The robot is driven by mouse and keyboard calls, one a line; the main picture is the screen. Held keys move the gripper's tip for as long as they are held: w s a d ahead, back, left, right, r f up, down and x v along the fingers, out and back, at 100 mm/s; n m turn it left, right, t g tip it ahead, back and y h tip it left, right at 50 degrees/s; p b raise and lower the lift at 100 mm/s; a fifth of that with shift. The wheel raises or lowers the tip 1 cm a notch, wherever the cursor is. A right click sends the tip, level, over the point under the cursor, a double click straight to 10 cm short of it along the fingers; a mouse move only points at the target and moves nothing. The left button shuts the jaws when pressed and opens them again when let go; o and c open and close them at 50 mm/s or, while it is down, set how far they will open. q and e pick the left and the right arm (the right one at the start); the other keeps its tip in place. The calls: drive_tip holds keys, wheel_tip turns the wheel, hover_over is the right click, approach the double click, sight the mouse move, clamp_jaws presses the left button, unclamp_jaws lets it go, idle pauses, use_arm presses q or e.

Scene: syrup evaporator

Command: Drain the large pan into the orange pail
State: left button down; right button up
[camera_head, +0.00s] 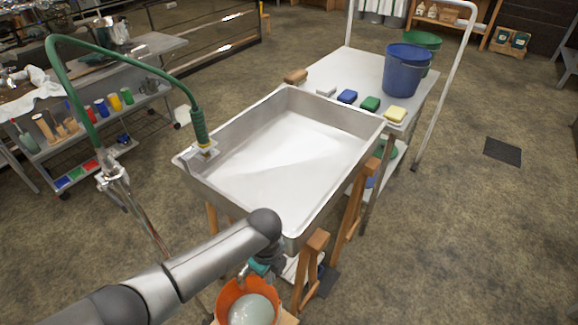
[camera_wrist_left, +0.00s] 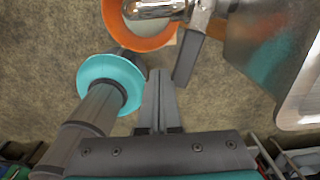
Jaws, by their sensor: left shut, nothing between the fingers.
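The large pan (camera_head: 300,125) is a wide silver tray on a wooden stand, with a pale, glossy floor. The orange pail (camera_head: 222,303) stands below its near corner, with a pale grey-green round surface inside. In the left wrist view the pail (camera_wrist_left: 150,42) is at the top, with a shiny metal outlet (camera_wrist_left: 200,14) over its rim and a dark bar (camera_wrist_left: 187,60), perhaps its handle. My left gripper (camera_wrist_left: 160,74) is shut and empty, just below the pail and beside the bar. My right gripper is not in view.
A green hose (camera_head: 140,57) on a metal stand arches to the pan's left edge. Behind the pan, a table holds a blue bucket (camera_head: 404,72), a yellow sponge (camera_head: 396,114) and blocks. A cluttered cart (camera_head: 90,130) stands at left. The floor at right is mostly clear.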

use_arm(q)
drive_tip(key=shift+w+d+b, duration=0.2)
drive_tip(key=shift+d+b, duration=0.1)
drive_tip(key=shift+d, duration=0.2)
drive_tip(key=shift+w+d+b, duration=0.2)
drive_tip(key=shift+d+b, duration=0.05)
drive_tip(key=shift+d, duration=0.2)
drive_tip(key=shift+w+d+b, duration=0.3)
drive_tip(key=shift+d+b, duration=0.05)
drive_tip(key=shift+b, duration=0.05)
wheel_tip(320, 180, up, 9)
drive_tip(key=s+a+p, duration=0.1)
drive_tip(key=p, duration=1)
drive_tip(key=shift+s+a, duration=0.2)
drive_tip(key=shift+s, duration=0.15)
